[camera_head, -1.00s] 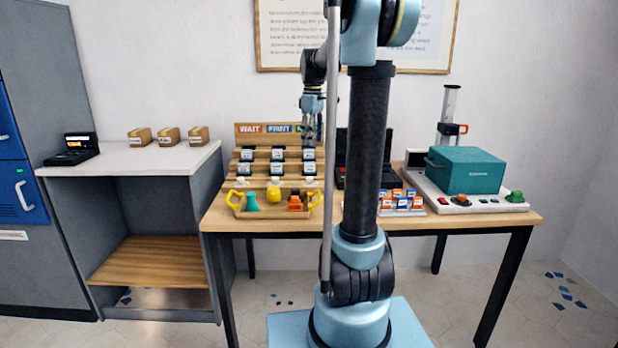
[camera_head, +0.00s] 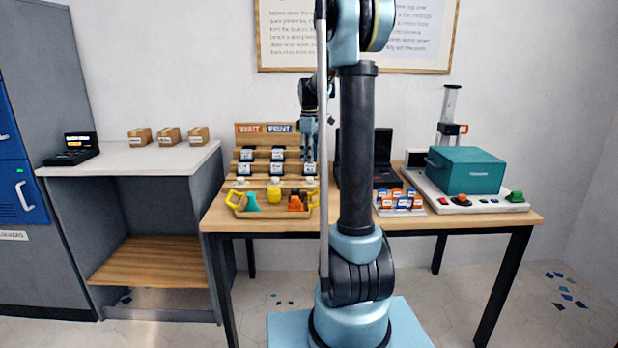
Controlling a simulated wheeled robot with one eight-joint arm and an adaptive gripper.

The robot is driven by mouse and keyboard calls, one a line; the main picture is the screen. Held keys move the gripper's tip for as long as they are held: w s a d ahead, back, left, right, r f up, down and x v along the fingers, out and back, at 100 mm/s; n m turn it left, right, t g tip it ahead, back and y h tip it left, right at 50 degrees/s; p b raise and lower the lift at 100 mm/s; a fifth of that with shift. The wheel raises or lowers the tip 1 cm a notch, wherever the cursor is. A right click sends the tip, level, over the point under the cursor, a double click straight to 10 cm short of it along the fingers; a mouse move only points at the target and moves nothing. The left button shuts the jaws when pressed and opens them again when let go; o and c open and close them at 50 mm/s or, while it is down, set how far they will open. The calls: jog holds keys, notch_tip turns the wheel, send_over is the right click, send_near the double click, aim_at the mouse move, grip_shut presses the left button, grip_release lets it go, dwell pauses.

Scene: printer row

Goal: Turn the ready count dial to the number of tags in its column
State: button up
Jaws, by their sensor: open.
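The rack (camera_head: 254,140) stands on the left of the wooden table, with headings reading WAIT (camera_head: 249,128) and PRINT (camera_head: 279,128). The third heading, at the right, is hidden behind my arm. Dark tags with white labels sit on the shelves; the right column shows a lower tag (camera_head: 310,169), its upper place covered by my gripper. Small pale dials seem to stand below each column, the right one (camera_head: 310,182) under the third; its setting is too small to read. My gripper (camera_head: 309,156) is open, pointing down before the right column, above that dial.
A yellow-handled tray (camera_head: 262,212) with coloured items sits in front of the rack. My arm blocks the table's middle. A dark laptop-like case (camera_head: 385,160), a holder of orange and blue pieces (camera_head: 400,203) and a teal machine (camera_head: 467,171) stand to the right.

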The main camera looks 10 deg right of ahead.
aim_at(309, 177)
notch_tip(309, 177, down, 9)
jog(key=shift+r, duration=0.2)
dwell(0.3)
jog(key=c, duration=1.1)
